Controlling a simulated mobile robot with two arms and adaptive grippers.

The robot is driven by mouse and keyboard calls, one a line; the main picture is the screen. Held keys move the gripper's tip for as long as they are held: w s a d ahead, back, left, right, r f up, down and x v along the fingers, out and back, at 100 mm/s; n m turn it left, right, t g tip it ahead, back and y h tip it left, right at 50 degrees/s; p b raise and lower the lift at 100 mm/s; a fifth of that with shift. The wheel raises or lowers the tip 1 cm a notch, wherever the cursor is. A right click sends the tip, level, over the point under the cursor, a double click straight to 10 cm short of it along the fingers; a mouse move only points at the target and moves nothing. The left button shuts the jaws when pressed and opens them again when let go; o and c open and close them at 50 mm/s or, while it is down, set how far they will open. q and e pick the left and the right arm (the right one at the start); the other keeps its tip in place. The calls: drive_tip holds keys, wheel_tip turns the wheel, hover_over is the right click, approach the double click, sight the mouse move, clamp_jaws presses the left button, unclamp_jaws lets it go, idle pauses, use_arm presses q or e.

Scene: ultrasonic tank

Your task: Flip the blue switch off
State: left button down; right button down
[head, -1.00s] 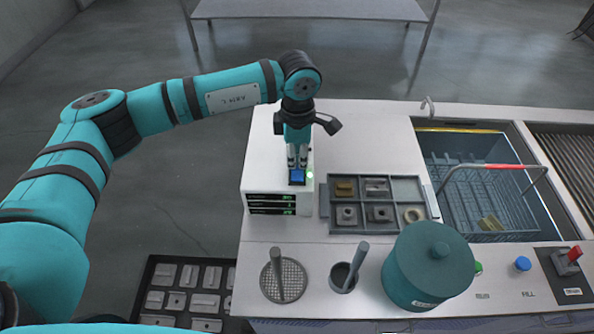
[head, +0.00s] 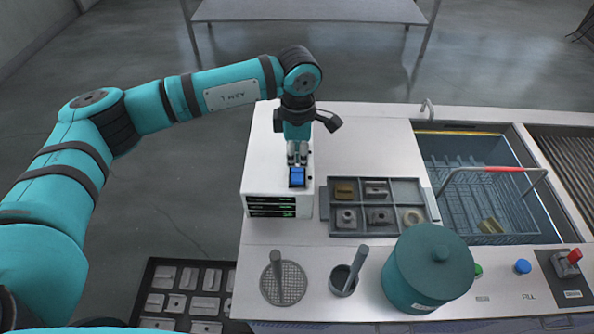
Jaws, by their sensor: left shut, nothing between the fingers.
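The blue switch (head: 297,176) is a small blue rocker in a dark frame on top of the white box (head: 262,170) at the left of the bench. My left gripper (head: 297,161) points down just behind the switch, its fingers shut and empty. Whether the fingertips touch the rocker I cannot tell. No green light shows beside the switch. The displays on the box front (head: 270,206) are still lit green. My right gripper is not in view.
A divided tray of metal parts (head: 330,226) sits right of the box. A teal lidded pot (head: 430,270) stands in front of it. A wire basket with a red handle (head: 490,169) hangs in the tank. Red lever (head: 575,256) and blue button (head: 522,266) are at right.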

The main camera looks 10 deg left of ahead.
sight(298, 171)
use_arm(q)
drive_tip(key=shift+r+p, duration=0.75)
drive_tip(key=shift+r, duration=1.65)
drive_tip(key=shift+f, duration=0.1)
